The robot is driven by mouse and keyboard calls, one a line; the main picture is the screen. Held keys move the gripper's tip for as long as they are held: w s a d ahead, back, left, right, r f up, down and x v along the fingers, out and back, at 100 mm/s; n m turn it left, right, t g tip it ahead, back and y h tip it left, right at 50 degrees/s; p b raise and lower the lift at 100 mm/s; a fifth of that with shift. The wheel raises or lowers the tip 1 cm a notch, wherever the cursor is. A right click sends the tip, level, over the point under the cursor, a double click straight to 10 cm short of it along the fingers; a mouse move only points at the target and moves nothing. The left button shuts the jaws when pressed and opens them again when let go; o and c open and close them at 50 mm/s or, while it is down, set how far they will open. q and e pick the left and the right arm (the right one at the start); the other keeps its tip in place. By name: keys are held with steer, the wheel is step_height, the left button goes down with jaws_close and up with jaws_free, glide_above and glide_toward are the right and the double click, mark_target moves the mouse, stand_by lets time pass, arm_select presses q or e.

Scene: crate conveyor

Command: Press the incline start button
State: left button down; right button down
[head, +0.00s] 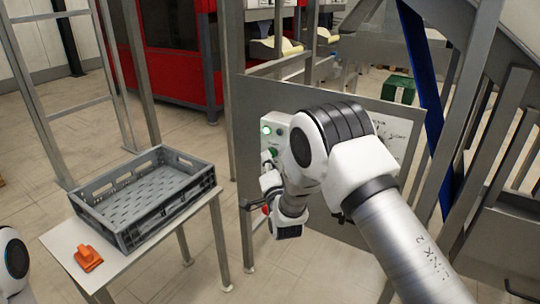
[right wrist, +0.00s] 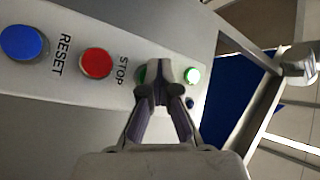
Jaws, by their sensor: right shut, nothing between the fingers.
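A pale control panel (head: 275,122) is mounted on the grey metal plate, partly hidden by my right arm. In the right wrist view it has a blue button (right wrist: 24,43) marked RESET, a red button (right wrist: 96,62) marked STOP and a lit green lamp (right wrist: 192,76). A green button (right wrist: 142,75) is mostly hidden behind my right gripper (right wrist: 166,72). The fingers are shut and empty, with their tips in front of the panel between the red button and the lamp. I cannot tell whether they touch the green button. My left gripper is out of view.
A grey crate (head: 205,177) stands on a small white table (head: 60,240) at the left, with an orange object (head: 88,258) beside it. Metal posts and a blue beam (head: 425,75) frame the panel area. Open floor lies between table and plate.

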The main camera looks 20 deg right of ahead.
steer(key=shift+s+a, duration=0.55)
steer(key=shift+a, duration=0.1)
steer(key=s+a, duration=0.1)
steer(key=a, duration=0.1)
steer(key=s+a+p, duration=0.1)
steer(key=s+a, duration=0.1)
stand_by(0.4)
stand_by(0.6)
